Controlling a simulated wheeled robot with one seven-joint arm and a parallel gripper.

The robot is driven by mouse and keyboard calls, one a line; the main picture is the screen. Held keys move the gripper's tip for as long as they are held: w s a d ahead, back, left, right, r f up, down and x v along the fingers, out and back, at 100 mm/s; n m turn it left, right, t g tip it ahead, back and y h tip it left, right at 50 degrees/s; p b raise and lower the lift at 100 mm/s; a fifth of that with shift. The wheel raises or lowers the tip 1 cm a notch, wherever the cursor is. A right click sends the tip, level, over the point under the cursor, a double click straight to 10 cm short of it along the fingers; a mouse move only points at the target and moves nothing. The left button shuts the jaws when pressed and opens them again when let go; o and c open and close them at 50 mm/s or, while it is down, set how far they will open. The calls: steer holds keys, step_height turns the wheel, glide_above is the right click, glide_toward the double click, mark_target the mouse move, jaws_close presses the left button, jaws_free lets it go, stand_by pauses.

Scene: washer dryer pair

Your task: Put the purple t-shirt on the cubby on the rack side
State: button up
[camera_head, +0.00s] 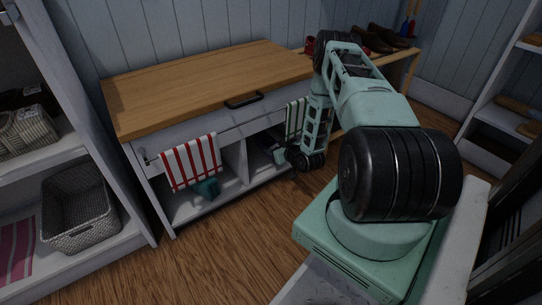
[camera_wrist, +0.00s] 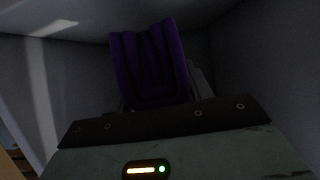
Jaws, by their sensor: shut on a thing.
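The purple t-shirt (camera_wrist: 150,62) is folded and stands up in front of my gripper (camera_wrist: 160,103) in the wrist view. My gripper is shut on it; the fingertips are mostly hidden. Grey walls surround the shirt closely, so it is inside a dark compartment. In the head view my gripper (camera_head: 278,156) reaches into the right cubby (camera_head: 262,172) of the white cabinet, on the side towards the shoe rack. The shirt is not visible in the head view. I cannot tell whether it touches the cubby floor.
The cabinet has a wooden top (camera_head: 200,85) and a front rail with a red-striped towel (camera_head: 190,162) and a green-striped towel (camera_head: 296,117). A teal item (camera_head: 206,188) is in the left cubby. Shoes (camera_head: 385,38) stand on the rack at right. A woven basket (camera_head: 78,210) sits at left.

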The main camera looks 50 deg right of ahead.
mark_target(271, 143)
steer(key=shift+w+d+b, duration=0.25)
steer(key=shift+w+b, duration=0.05)
steer(key=shift+w, duration=0.7)
steer(key=shift+w+d+b, duration=0.1)
steer(key=shift+w+b, duration=0.25)
steer(key=shift+w, duration=0.15)
step_height(271, 143, down, 3)
steer(key=b, duration=0.2)
steer(key=shift+s+f+b, duration=0.1)
steer(key=shift+f+b, duration=0.1)
steer(key=shift+b, duration=0.15)
steer(key=shift+f, duration=0.2)
steer(key=o, duration=1.1)
steer(key=shift+c, duration=0.2)
